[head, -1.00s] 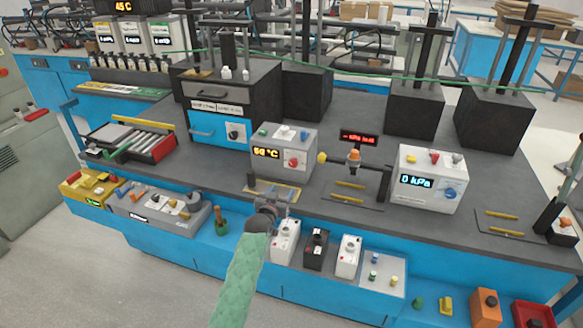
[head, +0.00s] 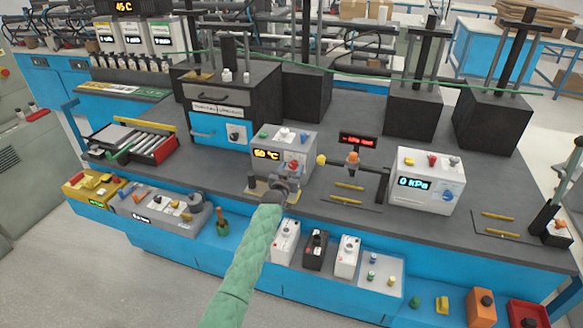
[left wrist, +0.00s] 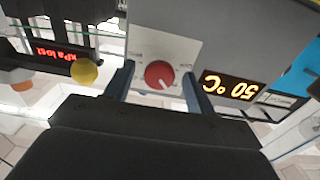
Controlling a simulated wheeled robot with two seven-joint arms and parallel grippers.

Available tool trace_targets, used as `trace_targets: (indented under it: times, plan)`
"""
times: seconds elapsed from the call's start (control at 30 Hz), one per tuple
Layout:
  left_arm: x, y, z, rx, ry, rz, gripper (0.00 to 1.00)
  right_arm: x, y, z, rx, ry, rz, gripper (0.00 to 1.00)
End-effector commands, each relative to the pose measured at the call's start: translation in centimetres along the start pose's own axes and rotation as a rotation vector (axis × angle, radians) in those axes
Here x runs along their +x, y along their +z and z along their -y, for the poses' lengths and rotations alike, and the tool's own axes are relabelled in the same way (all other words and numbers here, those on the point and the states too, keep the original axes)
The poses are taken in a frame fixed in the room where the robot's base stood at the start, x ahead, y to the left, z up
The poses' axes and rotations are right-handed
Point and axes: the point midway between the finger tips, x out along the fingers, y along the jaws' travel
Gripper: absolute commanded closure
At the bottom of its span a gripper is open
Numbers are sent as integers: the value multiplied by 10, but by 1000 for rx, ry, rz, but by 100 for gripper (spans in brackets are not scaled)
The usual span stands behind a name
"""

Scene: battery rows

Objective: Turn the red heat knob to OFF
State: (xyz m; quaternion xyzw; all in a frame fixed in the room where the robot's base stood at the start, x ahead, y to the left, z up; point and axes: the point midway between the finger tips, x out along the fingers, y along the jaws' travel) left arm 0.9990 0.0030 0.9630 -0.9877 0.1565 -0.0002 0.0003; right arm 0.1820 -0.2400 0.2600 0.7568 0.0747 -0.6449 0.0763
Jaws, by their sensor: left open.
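The red heat knob (head: 292,165) is on the front of a grey-white box (head: 300,140) with a lit temperature display (head: 266,154). In the left wrist view, which is upside down, the round red knob (left wrist: 159,75) sits on a white plate and the display (left wrist: 228,88) reads 50 °C. My left gripper (head: 288,181) is in front of the knob in the head view. Its two dark fingers are open, one on each side of the knob in the left wrist view; contact cannot be told. The knob's dial labels are too small to read. My right gripper is not in view.
A yellow ball-shaped knob (head: 321,160) is close on the box's right. A kPa box (head: 425,180) stands farther right. A black oven-like unit (head: 225,105) is behind left. White and black switch boxes (head: 314,248) line the lower front shelf.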

Motion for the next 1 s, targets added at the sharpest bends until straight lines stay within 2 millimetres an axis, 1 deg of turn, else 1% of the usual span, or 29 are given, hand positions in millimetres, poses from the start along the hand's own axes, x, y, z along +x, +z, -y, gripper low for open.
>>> trace_targets:
  times: [0.1,0.37,0.47,0.5,0.6,0.87,1.0]
  plan:
    - [4,0,0,0,0,1,45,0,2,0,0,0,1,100]
    - [4,1,0,-1,0,1,45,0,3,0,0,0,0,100]
    - [4,0,0,-1,0,1,62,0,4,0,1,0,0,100]
    - [4,0,0,-1,0,1,70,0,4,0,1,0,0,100]
    - [4,0,0,-1,0,1,89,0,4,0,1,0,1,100]
    - [4,1,0,-22,0,0,89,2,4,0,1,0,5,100]
    - [4,2,-1,-75,0,-1,89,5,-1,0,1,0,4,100]
